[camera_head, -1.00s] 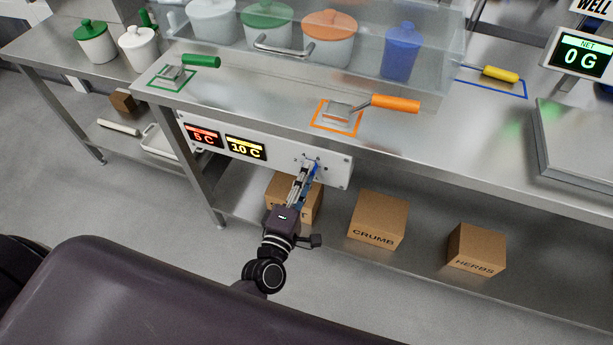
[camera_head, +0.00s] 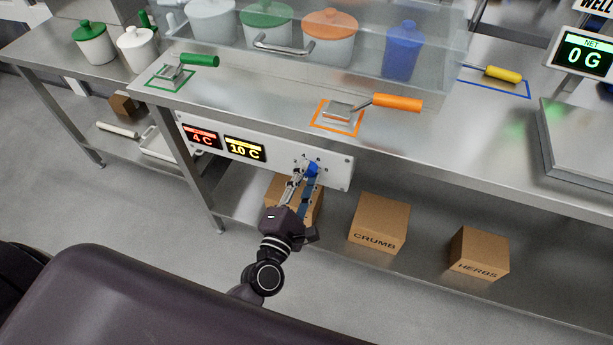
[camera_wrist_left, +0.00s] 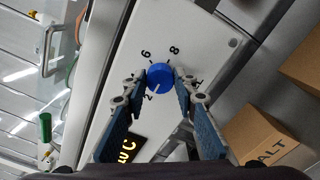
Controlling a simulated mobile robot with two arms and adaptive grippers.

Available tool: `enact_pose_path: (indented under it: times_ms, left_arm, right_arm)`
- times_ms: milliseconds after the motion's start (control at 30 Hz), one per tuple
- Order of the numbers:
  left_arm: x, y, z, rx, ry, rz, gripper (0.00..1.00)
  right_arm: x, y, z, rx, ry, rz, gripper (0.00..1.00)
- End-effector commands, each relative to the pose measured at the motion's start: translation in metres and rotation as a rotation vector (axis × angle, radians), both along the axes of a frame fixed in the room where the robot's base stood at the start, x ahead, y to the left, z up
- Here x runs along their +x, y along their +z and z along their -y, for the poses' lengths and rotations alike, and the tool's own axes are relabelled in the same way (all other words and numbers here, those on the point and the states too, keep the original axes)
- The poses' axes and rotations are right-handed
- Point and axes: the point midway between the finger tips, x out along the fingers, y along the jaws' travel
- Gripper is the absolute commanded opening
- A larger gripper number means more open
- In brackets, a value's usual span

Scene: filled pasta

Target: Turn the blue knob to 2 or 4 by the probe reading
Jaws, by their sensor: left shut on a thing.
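The blue knob (camera_head: 312,169) sits on the white front panel (camera_head: 337,172) under the counter edge. In the left wrist view the knob (camera_wrist_left: 160,76) is between the fingertips of my left gripper (camera_wrist_left: 161,82), which is shut on it. A white mark on the knob points down-left, toward the numeral 2. Numerals 6 and 8 also show; 4 is hidden or unclear. In the head view my left gripper (camera_head: 303,178) reaches up to the knob from below. The red display (camera_head: 202,137) reads 4 C; the yellow display (camera_head: 245,149) reads 10 C. My right gripper is out of view.
A box (camera_head: 277,188) stands on the lower shelf behind my gripper, beside the CRUMB box (camera_head: 379,223) and HERBS box (camera_head: 478,253). An orange-handled tool (camera_head: 396,102) lies on the counter above. The scale display (camera_head: 583,53) reads 0 G.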

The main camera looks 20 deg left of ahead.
Motion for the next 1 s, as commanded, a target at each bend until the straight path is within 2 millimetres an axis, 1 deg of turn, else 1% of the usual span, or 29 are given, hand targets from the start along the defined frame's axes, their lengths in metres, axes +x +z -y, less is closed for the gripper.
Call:
enact_pose_path:
  times_ms: [300, 333, 467, 700, 800, 867, 967, 1000]
  left_arm:
    - [0.000, 0.000, -0.001, -0.002, 0.001, -0.001, 0.02]
    - [0.000, 0.000, -0.001, -0.002, 0.001, -0.001, 0.28]
    - [0.000, 0.000, -0.001, -0.001, 0.001, -0.001, 0.43]
    - [0.000, 0.000, 0.000, -0.001, 0.001, -0.001, 0.44]
    - [-0.003, -0.001, 0.000, 0.000, -0.001, -0.001, 0.44]
    - [-0.008, -0.001, 0.000, 0.000, -0.001, -0.002, 0.44]
    - [-0.024, -0.001, -0.001, 0.000, -0.001, -0.004, 0.44]
    - [-0.032, -0.002, -0.001, 0.001, -0.003, -0.004, 0.44]
  right_arm:
    - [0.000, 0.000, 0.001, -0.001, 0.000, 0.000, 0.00]
    - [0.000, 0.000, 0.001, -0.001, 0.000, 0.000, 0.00]
    - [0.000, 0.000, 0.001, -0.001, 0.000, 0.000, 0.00]
    - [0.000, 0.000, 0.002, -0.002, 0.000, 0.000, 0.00]
    - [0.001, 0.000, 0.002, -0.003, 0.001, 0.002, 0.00]
    - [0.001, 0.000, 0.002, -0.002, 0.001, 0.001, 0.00]
    - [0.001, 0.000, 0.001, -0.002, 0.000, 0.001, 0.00]
    - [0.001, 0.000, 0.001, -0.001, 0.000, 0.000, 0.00]
